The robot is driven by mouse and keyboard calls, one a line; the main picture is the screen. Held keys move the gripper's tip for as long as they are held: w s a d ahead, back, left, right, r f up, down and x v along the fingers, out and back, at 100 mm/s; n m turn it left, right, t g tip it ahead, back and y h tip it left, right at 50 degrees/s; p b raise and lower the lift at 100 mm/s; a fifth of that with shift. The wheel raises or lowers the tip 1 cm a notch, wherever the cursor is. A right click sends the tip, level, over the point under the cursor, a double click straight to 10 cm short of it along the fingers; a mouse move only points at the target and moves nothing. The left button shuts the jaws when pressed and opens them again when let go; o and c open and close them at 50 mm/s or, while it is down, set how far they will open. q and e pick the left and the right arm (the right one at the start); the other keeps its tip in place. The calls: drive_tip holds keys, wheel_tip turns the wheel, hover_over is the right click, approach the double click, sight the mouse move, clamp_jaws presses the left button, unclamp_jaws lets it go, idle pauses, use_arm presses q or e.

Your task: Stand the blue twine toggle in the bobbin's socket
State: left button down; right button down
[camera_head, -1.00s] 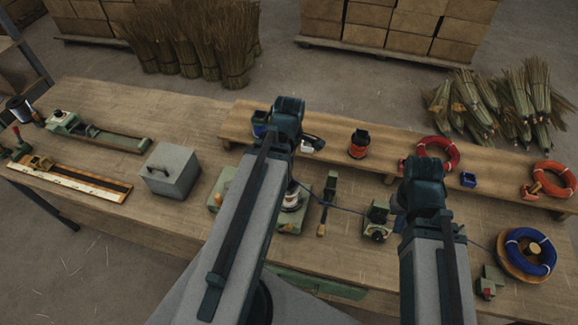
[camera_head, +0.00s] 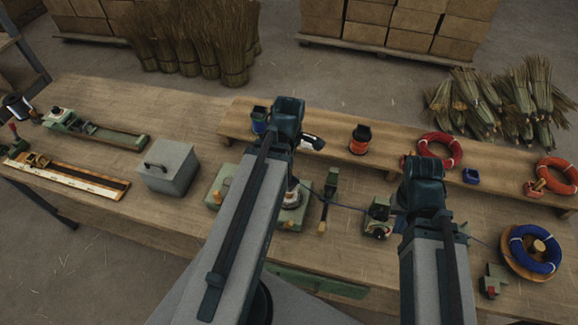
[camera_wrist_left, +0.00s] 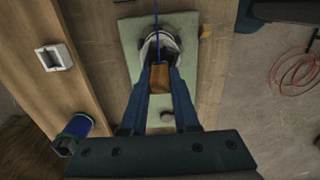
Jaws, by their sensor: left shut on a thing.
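My left gripper (camera_wrist_left: 158,72) is shut on the wooden toggle (camera_wrist_left: 160,80), a small brown block, in the left wrist view. The blue twine (camera_wrist_left: 157,25) runs up the picture from it. The bobbin (camera_wrist_left: 150,45), with a pale rim, sits on a green base (camera_wrist_left: 187,30) behind the fingertips. Its socket is hidden, and I cannot tell whether the toggle touches the bobbin. In the head view my left arm covers the toggle and part of the bobbin (camera_head: 293,198). My right gripper (camera_head: 401,224) is mostly hidden behind its arm, beside the green twine guide (camera_head: 377,218).
The blue twine coil (camera_head: 521,256) lies on a round wooden holder at the right. A raised shelf (camera_head: 340,150) along the back bears spools and red and orange coils. A grey lidded box (camera_head: 168,168) stands left of the green base. Bare bench lies between them.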

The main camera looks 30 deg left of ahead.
use_arm(q)
drive_tip(key=shift+f+b, duration=0.4)
idle(0.5)
drive_tip(key=shift+f+b, duration=1.2)
drive_tip(key=c, duration=0.6)
unclamp_jaws()
drive_tip(key=shift+r, duration=0.15)
wheel_tip(320, 180, up, 14)
drive_tip(key=p, duration=1.4)
drive_tip(key=shift+d+f, duration=0.1)
drive_tip(key=shift+f, duration=0.15)
drive_tip(key=d+f+m+b, duration=0.4)
drive_tip(key=d+m, duration=0.3)
drive_tip(key=m, duration=0.1)
drive_tip(key=s+d+f+m+b, duration=0.1)
drive_tip(key=d+f+m+b, duration=0.4)
drive_tip(key=d+m, duration=0.2)
drive_tip(key=s+d+f+m+y+b, duration=0.1)
drive_tip(key=d+f+m+b, duration=0.4)
drive_tip(key=d+m, duration=0.3)
drive_tip(key=shift+s+m, duration=0.25)
drive_tip(key=shift+m, duration=0.55)
